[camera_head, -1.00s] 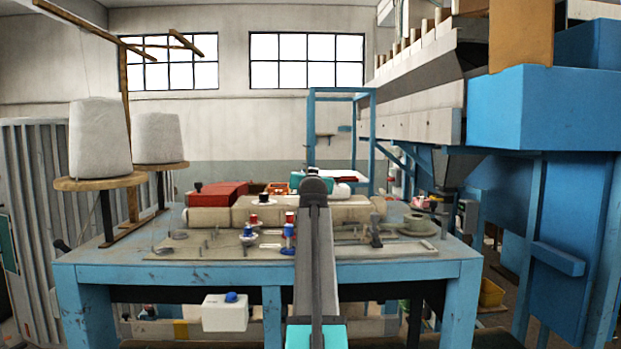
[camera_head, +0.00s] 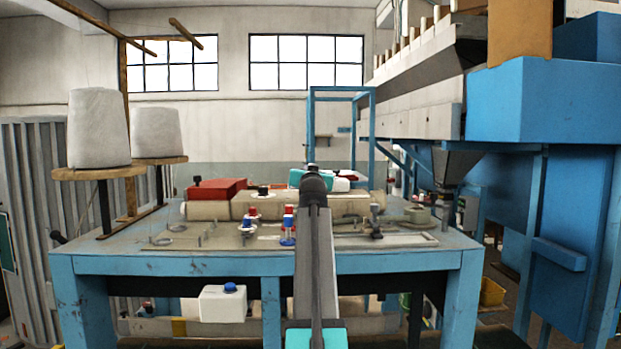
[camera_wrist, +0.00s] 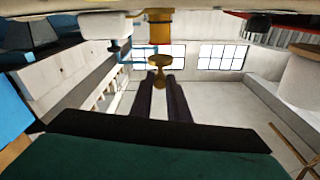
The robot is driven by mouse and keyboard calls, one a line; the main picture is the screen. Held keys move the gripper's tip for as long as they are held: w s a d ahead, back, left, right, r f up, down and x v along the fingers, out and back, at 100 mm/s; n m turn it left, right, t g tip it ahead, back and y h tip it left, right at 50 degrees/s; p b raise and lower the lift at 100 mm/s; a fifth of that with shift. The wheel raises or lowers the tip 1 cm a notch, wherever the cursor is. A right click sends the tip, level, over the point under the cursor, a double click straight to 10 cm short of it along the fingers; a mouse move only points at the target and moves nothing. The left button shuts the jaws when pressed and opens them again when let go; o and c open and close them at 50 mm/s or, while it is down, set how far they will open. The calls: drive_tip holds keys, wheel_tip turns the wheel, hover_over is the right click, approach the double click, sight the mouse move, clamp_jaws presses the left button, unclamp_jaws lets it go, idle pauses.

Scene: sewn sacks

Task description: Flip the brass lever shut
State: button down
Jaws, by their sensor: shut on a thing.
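The brass lever (camera_wrist: 159,62) shows in the wrist view as a small brass piece with a rounded end, below a brass-coloured cylinder (camera_wrist: 159,25). My gripper (camera_wrist: 161,80) has its two dark fingers closed on the lever's end. In the head view my teal wrist (camera_head: 300,178) is over the back of the blue table, above the pale machine body. The lever and fingertips are hidden there behind my arm and wrist.
The blue table (camera_head: 160,265) carries a red box (camera_head: 215,189), small red and blue spools (camera_head: 288,230) and metal fittings. Large white thread cones (camera_head: 98,128) stand on the left. A big blue machine (camera_head: 545,105) rises on the right.

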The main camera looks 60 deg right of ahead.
drive_tip(key=shift+f+t+h+b, duration=0.3)
drive_tip(key=shift+h+b, duration=0.1)
drive_tip(key=shift+b, duration=1.1)
drive_tip(key=shift+r, duration=0.1)
drive_tip(key=c, duration=1.7)
unclamp_jaws()
drive_tip(key=shift+a, duration=0.1)
drive_tip(key=b+v, duration=0.4)
drive_tip(key=v, duration=0.9)
drive_tip(key=shift+s+a+b, duration=0.2)
drive_tip(key=shift+a+b, duration=0.1)
